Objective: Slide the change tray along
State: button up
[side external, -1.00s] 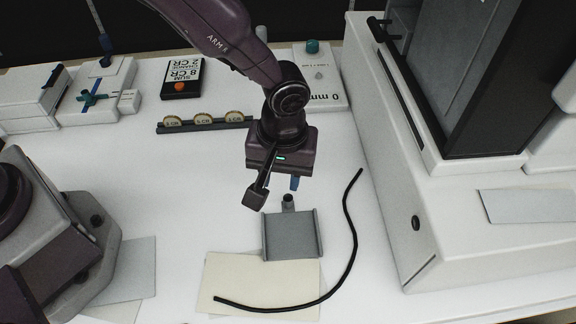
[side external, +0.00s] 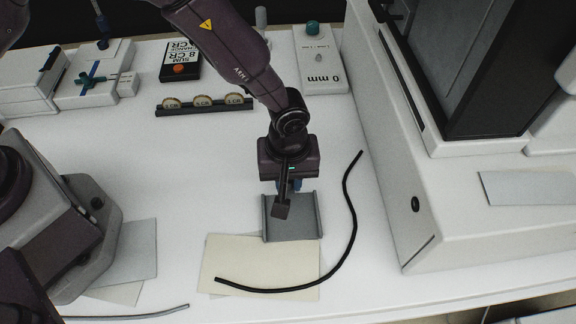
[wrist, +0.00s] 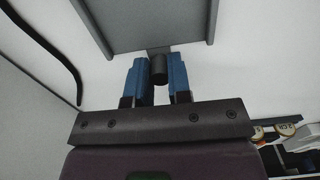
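The change tray (side external: 291,222) is a flat grey plate with raised side walls. It lies on the white counter, its near edge at the cream sheet. In the wrist view the tray (wrist: 150,22) is at the top, with its short dark knob (wrist: 158,70) pointing toward my gripper (wrist: 162,72). My gripper's two blue fingers are apart, one on each side of the knob. A gap shows on the right; whether the left finger touches it I cannot tell.
A black curved cord (side external: 352,215) runs right of the tray and across the cream sheet (side external: 235,262). A large white machine (side external: 415,240) bounds the right side. Bare counter lies left of the tray.

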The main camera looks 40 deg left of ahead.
grip_shut()
jog(key=shift+w+a+r, duration=0.15)
jog(key=shift+w+a, duration=4.7)
jog(key=shift+w, duration=0.05)
jog(key=shift+o, duration=1.2)
grip_release()
jog(key=shift+a, duration=0.1)
jog(key=o, duration=0.5)
jog(key=shift+c, duration=0.2)
notch_tip(320, 180, up, 13)
jog(key=s+a+r+m+t, duration=0.2)
jog(key=s+a+r+m, duration=0.2)
jog(key=s+a+r, duration=0.3)
jog(key=s+a+r+m+t, duration=0.3)
jog(key=s+a+r+m, duration=0.2)
jog(key=s+r, duration=0.8)
jog(key=s+a, duration=0.2)
jog(key=s, duration=0.3)
jog(key=shift+s+a+r+t, duration=0.2)
jog(key=shift+r+t, duration=0.1)
jog(key=shift+r, duration=0.1)
